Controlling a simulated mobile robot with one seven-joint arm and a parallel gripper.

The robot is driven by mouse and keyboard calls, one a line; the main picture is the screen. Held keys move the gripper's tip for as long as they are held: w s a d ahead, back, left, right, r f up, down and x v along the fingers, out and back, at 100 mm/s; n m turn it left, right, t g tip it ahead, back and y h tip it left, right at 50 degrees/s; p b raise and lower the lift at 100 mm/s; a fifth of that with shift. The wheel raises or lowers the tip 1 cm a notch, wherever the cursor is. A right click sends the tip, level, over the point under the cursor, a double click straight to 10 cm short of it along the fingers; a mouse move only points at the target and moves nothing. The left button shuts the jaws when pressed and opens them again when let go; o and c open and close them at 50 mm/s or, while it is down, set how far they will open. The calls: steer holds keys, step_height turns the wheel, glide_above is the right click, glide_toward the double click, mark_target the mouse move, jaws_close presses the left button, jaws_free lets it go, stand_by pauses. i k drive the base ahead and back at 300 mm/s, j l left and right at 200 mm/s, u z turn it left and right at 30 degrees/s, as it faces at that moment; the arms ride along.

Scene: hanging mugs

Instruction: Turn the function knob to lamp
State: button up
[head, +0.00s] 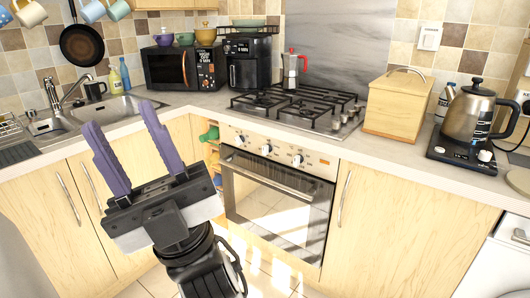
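The built-in oven (278,200) is below the counter at the picture's centre. Its steel front panel carries three round knobs: a left knob (239,139), a middle knob (266,149) and a right knob (297,160). The markings around them are too small to read, so I cannot tell which is the function knob or where it points. My gripper (120,114) is at the left, nearer the camera, with two purple fingers pointing up and spread apart. Nothing is between them. It is well apart from the knobs.
A handle bar (262,174) crosses the upper oven door, below the knobs. A gas hob (295,108) is above the oven. A kettle (472,115) and a wooden bread box (397,105) stand on the right counter. Bottles (212,134) fill an open shelf left of the oven.

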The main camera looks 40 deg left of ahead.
mark_target(267, 148)
steer(key=j, duration=3.15)
steer(key=i, duration=0.55)
